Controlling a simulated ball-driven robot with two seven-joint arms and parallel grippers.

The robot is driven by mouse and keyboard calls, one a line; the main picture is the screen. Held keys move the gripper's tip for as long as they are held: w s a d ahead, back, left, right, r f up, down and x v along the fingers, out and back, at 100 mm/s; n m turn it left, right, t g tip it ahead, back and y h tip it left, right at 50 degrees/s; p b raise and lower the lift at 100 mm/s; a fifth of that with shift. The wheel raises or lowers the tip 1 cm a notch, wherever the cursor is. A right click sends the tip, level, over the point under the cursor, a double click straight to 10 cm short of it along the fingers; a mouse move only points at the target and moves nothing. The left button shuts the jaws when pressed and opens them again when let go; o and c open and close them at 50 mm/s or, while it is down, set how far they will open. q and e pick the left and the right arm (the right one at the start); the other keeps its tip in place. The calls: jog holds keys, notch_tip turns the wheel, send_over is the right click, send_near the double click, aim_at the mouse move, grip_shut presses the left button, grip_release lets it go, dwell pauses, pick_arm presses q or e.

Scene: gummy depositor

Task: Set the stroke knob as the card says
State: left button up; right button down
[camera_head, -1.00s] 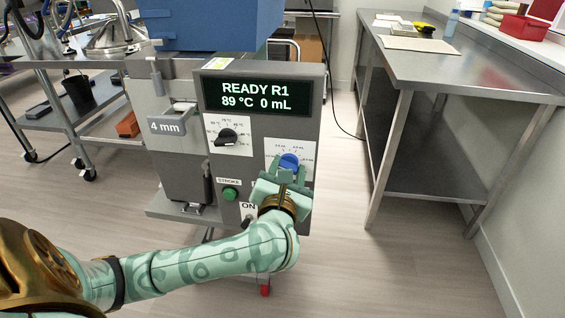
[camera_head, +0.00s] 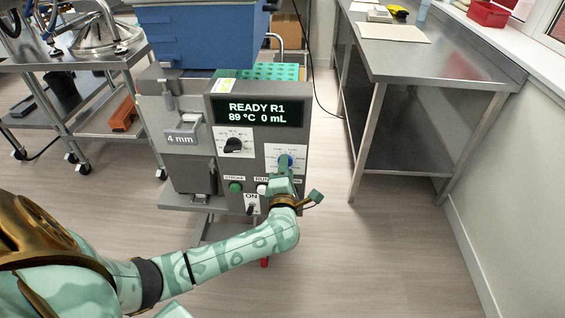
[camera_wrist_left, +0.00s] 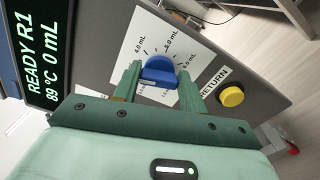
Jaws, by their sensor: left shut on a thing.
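The depositor's grey front panel (camera_head: 218,150) carries a blue stroke knob (camera_head: 287,158) on a white dial at its right. The knob also shows in the left wrist view (camera_wrist_left: 159,71), with volume marks such as 4.0 mL and 5.0 mL around it. My left gripper (camera_wrist_left: 160,86) is shut on the knob, one finger on each side. It also shows in the head view (camera_head: 285,167), partly covering the dial. The display (camera_head: 256,112) reads READY R1, 89 °C, 0 mL. My right gripper is not in view.
A black knob (camera_head: 233,145) and green button (camera_head: 235,187) sit left of the blue knob. A yellow button (camera_wrist_left: 231,96) is close beside my fingers. A steel table (camera_head: 440,62) stands to the right, with clear floor between.

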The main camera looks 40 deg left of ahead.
pick_arm(q)
jog(key=shift+f+m+p, duration=0.15)
jog(key=shift+m+p, duration=1.05)
jog(key=shift+m, duration=0.2)
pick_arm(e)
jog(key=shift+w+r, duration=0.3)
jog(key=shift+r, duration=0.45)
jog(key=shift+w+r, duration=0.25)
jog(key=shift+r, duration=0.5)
pick_arm(q)
jog(key=shift+d, duration=0.1)
jog(key=o, duration=1)
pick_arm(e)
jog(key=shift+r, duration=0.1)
pick_arm(q)
jog(key=p+v, duration=0.3)
jog(key=v, duration=1.3)
jog(key=shift+s, duration=0.2)
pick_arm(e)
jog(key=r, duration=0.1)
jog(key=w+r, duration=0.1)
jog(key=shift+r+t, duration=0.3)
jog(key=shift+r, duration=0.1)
